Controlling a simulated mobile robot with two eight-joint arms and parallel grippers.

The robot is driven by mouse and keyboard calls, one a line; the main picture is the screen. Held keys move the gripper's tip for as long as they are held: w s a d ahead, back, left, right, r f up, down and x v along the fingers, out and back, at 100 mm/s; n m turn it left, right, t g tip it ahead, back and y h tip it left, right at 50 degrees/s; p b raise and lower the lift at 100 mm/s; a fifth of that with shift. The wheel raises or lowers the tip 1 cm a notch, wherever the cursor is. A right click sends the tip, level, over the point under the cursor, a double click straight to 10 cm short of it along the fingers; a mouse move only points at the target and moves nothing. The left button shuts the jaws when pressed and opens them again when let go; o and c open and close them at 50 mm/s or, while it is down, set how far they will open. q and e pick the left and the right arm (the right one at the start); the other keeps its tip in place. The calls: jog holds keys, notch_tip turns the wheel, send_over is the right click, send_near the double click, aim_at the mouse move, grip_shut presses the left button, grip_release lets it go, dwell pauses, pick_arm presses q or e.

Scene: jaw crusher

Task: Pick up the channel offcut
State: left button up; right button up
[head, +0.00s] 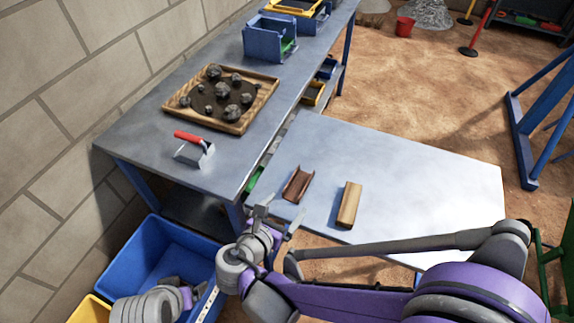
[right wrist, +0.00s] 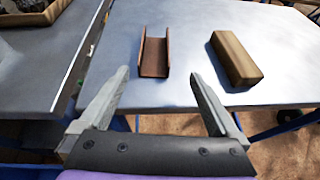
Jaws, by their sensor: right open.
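The channel offcut (head: 298,185) is a short rusty-brown U-shaped piece. It lies open side up on the lower grey table, near its left edge. In the right wrist view the channel offcut (right wrist: 154,56) lies ahead of the fingertips, roughly between their lines. My right gripper (head: 278,218) is open and empty, on the near side of the offcut and apart from it. Its two spread fingers show in the right wrist view (right wrist: 160,80). Part of my left arm shows at the bottom left of the head view, but its fingers cannot be made out.
A wooden block (head: 348,205) lies just right of the offcut. The lower table (head: 430,175) is otherwise clear. A blue bin (head: 150,245) stands below.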

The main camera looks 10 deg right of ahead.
aim_at(290, 204)
jog(key=shift+w+a+r, duration=0.15)
jog(key=shift+w+a, duration=0.15)
jog(key=shift+w, duration=0.15)
jog(key=shift+w+d, duration=0.1)
jog(key=shift+w, duration=0.2)
jog(key=x, duration=0.3)
jog(key=shift+d, duration=0.4)
jog(key=x, duration=0.4)
jog(key=r+x, duration=0.1)
jog(key=x, duration=0.1)
jog(key=shift+w+d+f, duration=0.15)
jog(key=shift+w, duration=0.3)
grip_shut()
